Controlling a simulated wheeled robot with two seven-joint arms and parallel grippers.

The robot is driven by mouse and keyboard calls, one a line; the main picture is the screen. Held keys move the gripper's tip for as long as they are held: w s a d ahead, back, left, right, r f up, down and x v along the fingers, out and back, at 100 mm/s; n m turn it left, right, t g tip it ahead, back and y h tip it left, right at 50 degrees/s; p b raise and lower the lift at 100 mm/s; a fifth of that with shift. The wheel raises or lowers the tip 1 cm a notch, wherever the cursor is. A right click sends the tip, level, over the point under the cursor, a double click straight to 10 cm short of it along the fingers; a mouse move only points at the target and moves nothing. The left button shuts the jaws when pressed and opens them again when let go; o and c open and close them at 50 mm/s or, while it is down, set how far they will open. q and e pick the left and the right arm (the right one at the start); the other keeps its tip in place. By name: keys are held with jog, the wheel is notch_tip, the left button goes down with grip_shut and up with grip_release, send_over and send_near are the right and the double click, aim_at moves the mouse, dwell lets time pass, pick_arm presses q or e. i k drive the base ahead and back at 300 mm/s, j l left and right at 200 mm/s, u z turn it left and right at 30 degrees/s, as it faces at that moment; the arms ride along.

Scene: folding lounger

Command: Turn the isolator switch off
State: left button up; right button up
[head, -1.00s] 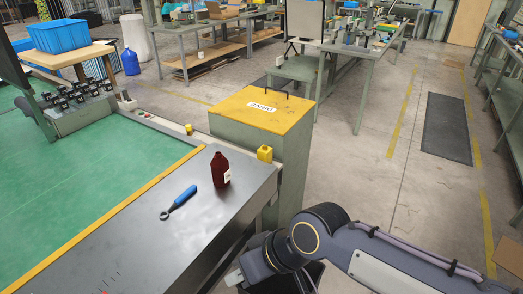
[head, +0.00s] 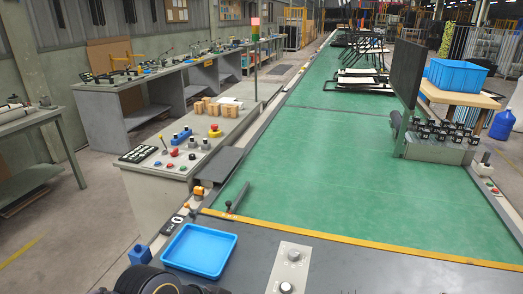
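No part is clearly readable as the isolator switch. A small orange and black control (head: 198,191) sits on the near edge of the conveyor frame, left of the green belt. Next to it is a black plate with white marks (head: 172,224), too small to read surely. A grey plate with round knobs (head: 291,268) lies on the dark near bench. A dark rounded link of my arm shows at the bottom left; neither gripper is in view.
A blue tray (head: 200,250) lies on the near bench. A grey console (head: 180,153) with several coloured buttons and a red mushroom button (head: 215,131) stands to the left. The green belt (head: 330,160) is clear nearby. A black upright panel (head: 404,75) stands at right.

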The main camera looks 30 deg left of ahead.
aim_at(174, 154)
jog(key=u, duration=1.7)
jog(key=i+j, duration=0.1)
jog(key=j, duration=0.3)
jog(key=i+j, duration=0.15)
jog(key=j, duration=0.25)
jog(key=i+j+z, duration=0.1)
jog(key=j, duration=0.3)
jog(key=i+j, duration=0.1)
jog(key=j, duration=0.35)
jog(key=i+j, duration=0.15)
jog(key=j, duration=0.25)
jog(key=i+j, duration=0.1)
jog(key=j, duration=0.3)
jog(key=i+j, duration=0.25)
jog(key=i+j+z, duration=0.15)
jog(key=i+j, duration=0.15)
jog(key=j, duration=0.15)
jog(key=i+j, duration=0.25)
jog(key=i+j+z, duration=0.15)
jog(key=j, duration=0.3)
jog(key=i+j+z, duration=0.1)
jog(key=i, duration=0.45)
jog(key=i+j, duration=0.15)
jog(key=i, duration=0.45)
jog(key=i+l+z, duration=0.15)
jog(key=i+l, duration=0.75)
jog(key=i, duration=0.05)
